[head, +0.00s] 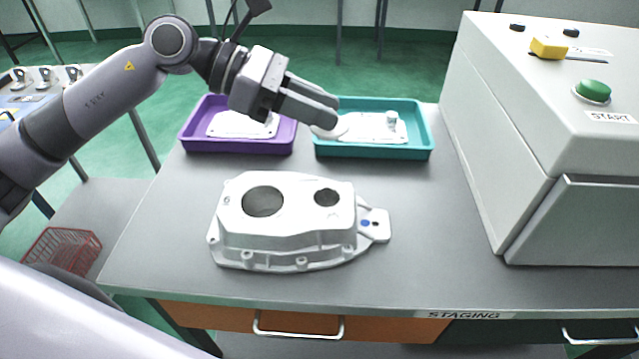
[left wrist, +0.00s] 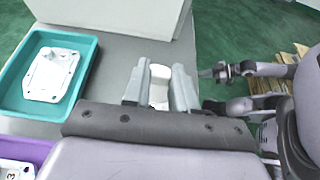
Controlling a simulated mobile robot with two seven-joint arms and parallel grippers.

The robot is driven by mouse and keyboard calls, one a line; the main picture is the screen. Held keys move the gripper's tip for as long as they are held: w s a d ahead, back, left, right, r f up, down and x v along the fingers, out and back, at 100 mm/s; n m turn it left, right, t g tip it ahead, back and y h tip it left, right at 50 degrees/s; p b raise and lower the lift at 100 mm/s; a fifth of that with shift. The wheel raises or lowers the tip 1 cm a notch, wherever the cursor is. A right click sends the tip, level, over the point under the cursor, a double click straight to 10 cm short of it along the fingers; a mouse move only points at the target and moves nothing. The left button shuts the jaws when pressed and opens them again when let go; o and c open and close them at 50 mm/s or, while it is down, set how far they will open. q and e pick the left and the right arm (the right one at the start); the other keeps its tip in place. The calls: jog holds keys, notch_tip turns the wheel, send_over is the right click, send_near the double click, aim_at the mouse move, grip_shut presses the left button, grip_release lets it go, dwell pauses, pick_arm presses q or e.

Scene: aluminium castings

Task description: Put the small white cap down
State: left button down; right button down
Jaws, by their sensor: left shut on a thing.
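The small white cap (head: 331,131) is held in my left gripper (head: 322,115), whose fingers are shut on it. In the left wrist view the cap (left wrist: 159,86) shows between the two fingers (left wrist: 160,88); its upper part is partly hidden in the head view. In the head view it overlaps the left part of the teal tray (head: 372,153); I cannot tell its height. A white plate (head: 368,128) with an upright post lies in that tray. My right gripper (left wrist: 222,72) seems to show small in the left wrist view, its opening unclear.
A purple tray (head: 238,146) with a white plate (head: 238,126) stands left of the teal tray. A large aluminium casting (head: 285,225) lies in front on the grey table (head: 430,225). A grey machine (head: 545,130) with a green button bounds the right. The table's front right is clear.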

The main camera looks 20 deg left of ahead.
pick_arm(q)
notch_tip(320, 180, down, 14)
jog(key=shift+r, duration=0.1)
dwell(0.4)
jog(key=shift+f+b, duration=0.3)
jog(key=shift+b, duration=0.15)
jog(key=c, duration=0.9)
grip_release()
jog(key=shift+r, duration=0.15)
jog(key=shift+r+p, duration=0.25)
jog(key=shift+p, duration=0.15)
jog(key=b+v, duration=0.2)
jog(key=v, duration=1)
